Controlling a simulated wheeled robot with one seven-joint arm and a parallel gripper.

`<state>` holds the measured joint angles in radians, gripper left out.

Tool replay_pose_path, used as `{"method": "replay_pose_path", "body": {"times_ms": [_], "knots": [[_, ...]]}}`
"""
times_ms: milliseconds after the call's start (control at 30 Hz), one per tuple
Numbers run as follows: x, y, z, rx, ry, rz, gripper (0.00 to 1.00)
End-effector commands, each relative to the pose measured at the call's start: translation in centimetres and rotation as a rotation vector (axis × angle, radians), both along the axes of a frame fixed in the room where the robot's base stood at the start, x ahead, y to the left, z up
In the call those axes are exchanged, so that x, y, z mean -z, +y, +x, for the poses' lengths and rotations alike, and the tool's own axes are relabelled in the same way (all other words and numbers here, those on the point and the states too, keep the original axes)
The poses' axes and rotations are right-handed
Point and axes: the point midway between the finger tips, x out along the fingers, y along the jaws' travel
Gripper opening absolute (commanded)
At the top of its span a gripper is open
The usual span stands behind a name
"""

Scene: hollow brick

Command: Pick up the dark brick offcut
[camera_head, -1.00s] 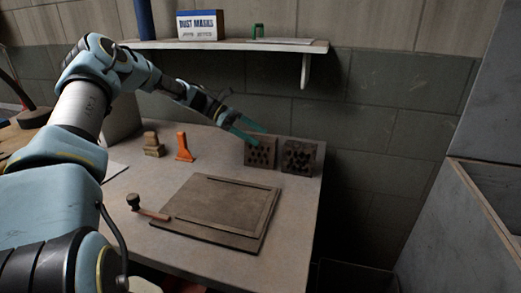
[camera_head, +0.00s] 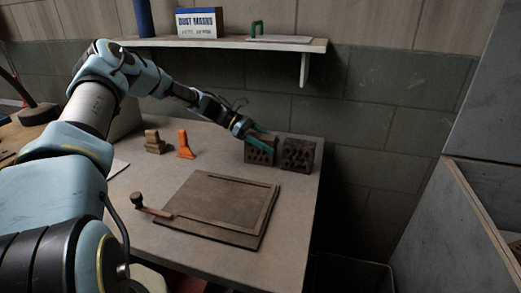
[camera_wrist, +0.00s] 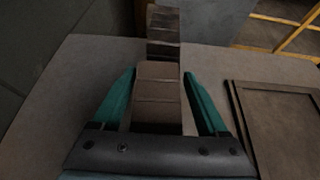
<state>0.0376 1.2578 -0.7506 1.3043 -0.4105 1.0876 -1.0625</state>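Two bricks with holes in their front faces stand side by side near the table's right edge in the head view. The left brick (camera_head: 259,157) is brown; the right brick (camera_head: 298,155) looks somewhat darker. My gripper (camera_head: 262,139) is at the left brick, with teal fingers reaching over its top. In the wrist view, the open fingers (camera_wrist: 158,76) lie on either side of the nearer brick (camera_wrist: 158,92), with narrow gaps visible. The farther, darker brick (camera_wrist: 163,30) stands beyond the fingertips. The nearer brick's lower part is hidden by my gripper.
A framed board (camera_head: 222,205) lies mid-table, with a small hammer-like tool (camera_head: 150,208) at its left. An orange tool (camera_head: 185,145) and a tan block-like object (camera_head: 154,142) stand farther back. The wall and shelf (camera_head: 230,43) are behind.

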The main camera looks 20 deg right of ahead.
Motion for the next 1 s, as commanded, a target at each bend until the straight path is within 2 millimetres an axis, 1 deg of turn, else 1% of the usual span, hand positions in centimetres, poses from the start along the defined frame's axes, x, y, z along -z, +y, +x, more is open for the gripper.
{"method": "replay_pose_path", "body": {"times_ms": [33, 67, 600, 667, 1000], "knots": [[-0.01, 0.01, 0.02, 0.000, 0.000, 0.000, 0.70], [-0.01, 0.01, 0.03, 0.000, 0.000, 0.000, 0.67], [-0.04, 0.03, 0.05, -0.001, 0.000, 0.000, 0.06], [-0.04, 0.03, 0.05, -0.001, 0.000, 0.000, 0.00], [-0.13, 0.00, 0.06, 0.000, -0.001, -0.001, 0.00]]}}
